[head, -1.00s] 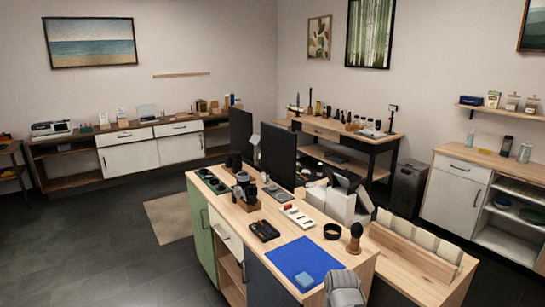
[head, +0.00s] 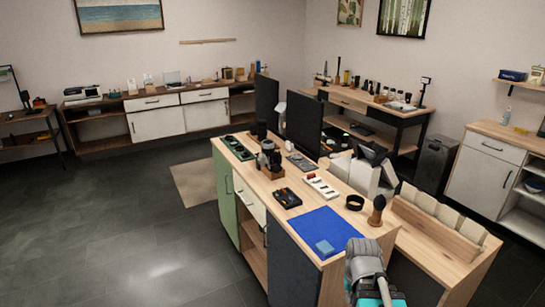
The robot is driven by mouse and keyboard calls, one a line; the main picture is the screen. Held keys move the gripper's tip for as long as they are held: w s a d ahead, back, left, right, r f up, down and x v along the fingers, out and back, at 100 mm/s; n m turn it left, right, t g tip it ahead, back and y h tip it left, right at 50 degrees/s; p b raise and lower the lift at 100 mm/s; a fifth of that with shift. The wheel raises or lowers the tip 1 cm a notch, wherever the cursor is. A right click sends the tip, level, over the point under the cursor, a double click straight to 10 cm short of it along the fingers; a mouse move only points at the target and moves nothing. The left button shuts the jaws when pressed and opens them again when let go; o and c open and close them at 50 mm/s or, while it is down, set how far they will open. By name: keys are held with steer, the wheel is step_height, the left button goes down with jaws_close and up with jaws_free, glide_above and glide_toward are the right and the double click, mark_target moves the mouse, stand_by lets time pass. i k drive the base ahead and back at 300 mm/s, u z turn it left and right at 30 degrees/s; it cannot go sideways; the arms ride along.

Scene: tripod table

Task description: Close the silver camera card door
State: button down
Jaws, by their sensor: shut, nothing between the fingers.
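A small dark and grey camera-like object (head: 268,157) stands on a wooden block towards the far left part of the wooden counter (head: 262,186). It is too small to tell whether it is the silver camera, and no card door can be made out on it. My grey and teal arm shows at the bottom right, in front of the counter's near end. My gripper's fingers do not show, and the arm part in view is well apart from the camera-like object.
Dark monitors (head: 303,128) stand behind. Open floor (head: 130,220) lies to the left.

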mark_target(276, 169)
steer(key=u, duration=0.55)
steer(key=k, duration=1.35)
steer(key=u, duration=0.85)
steer(key=i, duration=1.75)
steer(key=z, duration=0.5)
steer(key=i, duration=0.5)
steer(key=z, duration=0.5)
